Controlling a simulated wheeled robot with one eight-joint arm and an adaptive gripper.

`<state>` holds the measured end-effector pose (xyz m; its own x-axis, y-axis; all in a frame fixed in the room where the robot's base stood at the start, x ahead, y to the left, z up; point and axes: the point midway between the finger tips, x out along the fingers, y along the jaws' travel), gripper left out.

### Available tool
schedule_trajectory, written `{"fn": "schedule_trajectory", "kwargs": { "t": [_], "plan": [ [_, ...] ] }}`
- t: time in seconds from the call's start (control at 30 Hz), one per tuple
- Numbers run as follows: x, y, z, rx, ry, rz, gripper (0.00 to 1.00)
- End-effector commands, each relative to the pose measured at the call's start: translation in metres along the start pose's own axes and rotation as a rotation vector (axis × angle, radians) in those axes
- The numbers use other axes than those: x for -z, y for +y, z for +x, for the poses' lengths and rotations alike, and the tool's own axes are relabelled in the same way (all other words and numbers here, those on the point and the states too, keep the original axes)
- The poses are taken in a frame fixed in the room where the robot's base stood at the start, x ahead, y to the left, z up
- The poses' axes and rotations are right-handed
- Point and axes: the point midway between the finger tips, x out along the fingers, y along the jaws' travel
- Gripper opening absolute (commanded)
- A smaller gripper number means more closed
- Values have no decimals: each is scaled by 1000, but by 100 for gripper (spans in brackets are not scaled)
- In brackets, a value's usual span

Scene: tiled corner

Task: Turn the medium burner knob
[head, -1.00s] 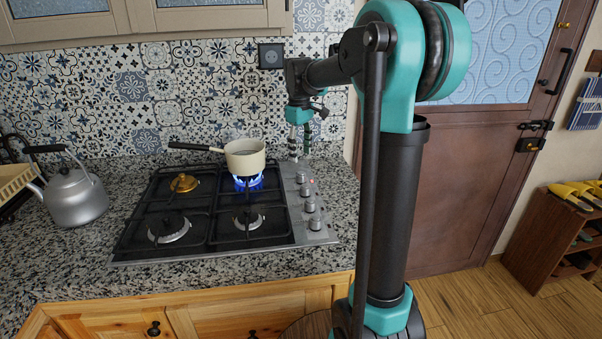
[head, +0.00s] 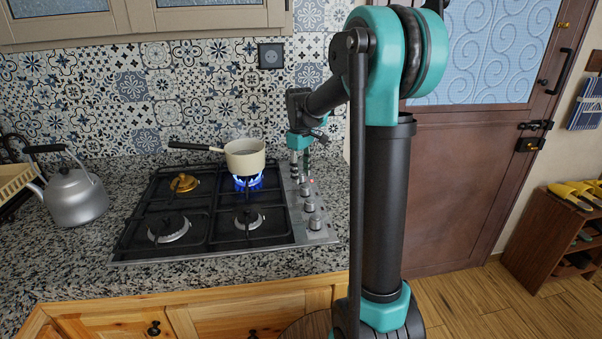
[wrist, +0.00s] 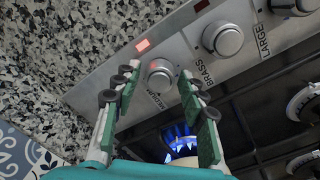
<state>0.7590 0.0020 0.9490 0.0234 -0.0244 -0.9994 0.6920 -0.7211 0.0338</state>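The medium burner knob (wrist: 160,76) is a round silver knob at the end of the hob's steel control strip, with the label "MEDIUM" partly visible beside it. In the wrist view my gripper (wrist: 160,72) is open. In the head view my gripper (head: 299,164) points down at the far end of the knob row. The knob's contact with the fingers is not clear there.
More knobs (head: 309,207) line the strip; one (wrist: 222,38) is labelled "BRASS". A red light (wrist: 142,44) glows beside the medium knob. A cream saucepan (head: 245,158) sits over a blue flame (head: 249,182). A kettle (head: 75,197) stands left. A tiled wall (head: 200,90) is behind.

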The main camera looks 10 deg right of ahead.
Motion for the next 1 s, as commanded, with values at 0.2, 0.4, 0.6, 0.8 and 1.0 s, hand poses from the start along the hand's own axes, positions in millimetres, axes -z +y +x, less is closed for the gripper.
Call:
{"fn": "schedule_trajectory", "kwargs": {
  "t": [0.2,0.4,0.6,0.8,1.0],
  "plan": [
    [0,0,0,0,0,0,11],
    [0,0,0,0,0,2,1],
    [0,0,0,0,-1,42,1],
    [0,0,0,0,-5,153,1],
    [1,0,0,0,-11,325,1]
  ]
}}
